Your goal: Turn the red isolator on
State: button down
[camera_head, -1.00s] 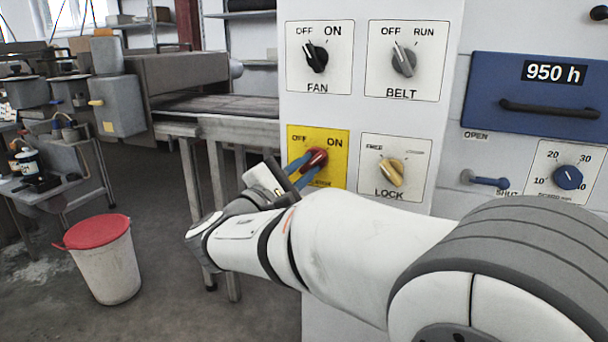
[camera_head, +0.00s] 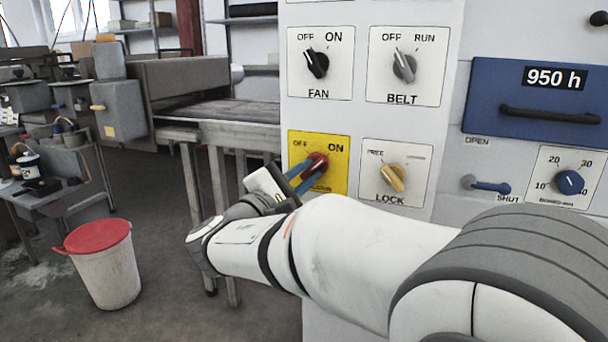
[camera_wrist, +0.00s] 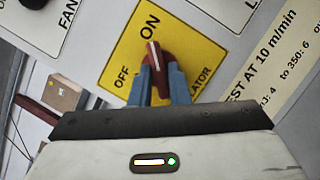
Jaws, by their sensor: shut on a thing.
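The red isolator knob (camera_head: 317,161) sits on a yellow plate (camera_head: 338,177) marked OFF at upper left and ON at upper right. It also shows in the wrist view (camera_wrist: 153,58). My gripper (camera_wrist: 163,78) is shut on the knob, with one blue finger on each side of it. In the wrist view the knob's white line points up, towards the ON label. In the head view my gripper (camera_head: 303,174) reaches in from the lower left, and its fingers cover part of the plate's lower lettering.
The fan switch (camera_head: 316,64) and belt switch (camera_head: 404,66) sit above, and the yellow lock knob (camera_head: 393,178) is close to the right. A blue door (camera_head: 530,125) is farther right. A white bin with a red lid (camera_head: 100,240) stands on the floor at left.

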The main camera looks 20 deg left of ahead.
jog(key=shift+r, duration=0.15)
jog(key=c, duration=1.5)
grip_release()
jog(key=shift+o, duration=0.2)
jog(key=p+v, duration=0.2)
jog(key=v, duration=0.5)
jog(key=shift+s+a, duration=0.2)
jog(key=shift+s, duration=0.15)
